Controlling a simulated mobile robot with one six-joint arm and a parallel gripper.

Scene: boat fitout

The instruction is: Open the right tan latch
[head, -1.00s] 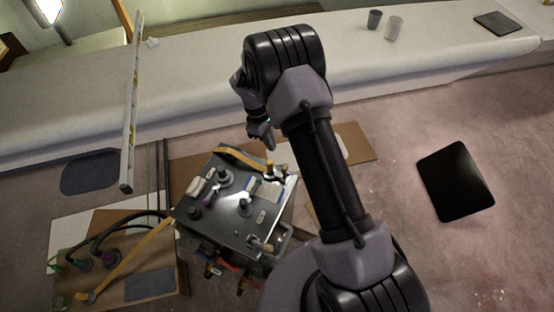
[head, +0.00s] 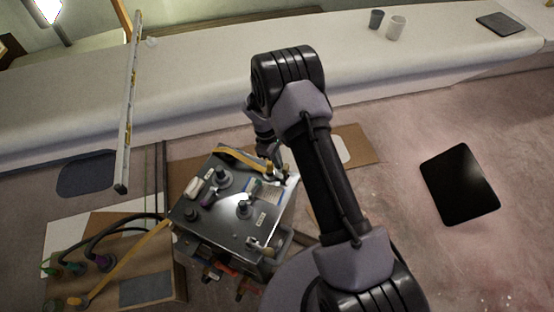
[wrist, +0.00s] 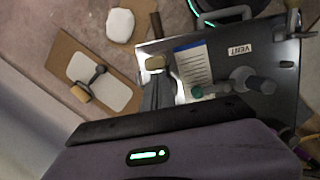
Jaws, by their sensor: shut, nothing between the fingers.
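A dark metal box (head: 225,225) with knobs, levers and labels sits below my arm. In the wrist view, a small tan block (wrist: 156,62), which looks like the tan latch, sits at the box's edge beside a blue-and-white label. My gripper (wrist: 157,78) is shut and empty, its fingertips right at the tan block; I cannot tell whether they touch. In the head view my gripper (head: 275,160) is over the box's far right corner, and its fingers partly hide the latch there. A cream-tan piece (head: 194,188) lies on the box's left side.
A yellow strap (head: 238,156) runs along the box's far edge. A grey lever (wrist: 248,82) and a "VENT" label stand on the top. A black tablet (head: 460,184) lies on open floor at right.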

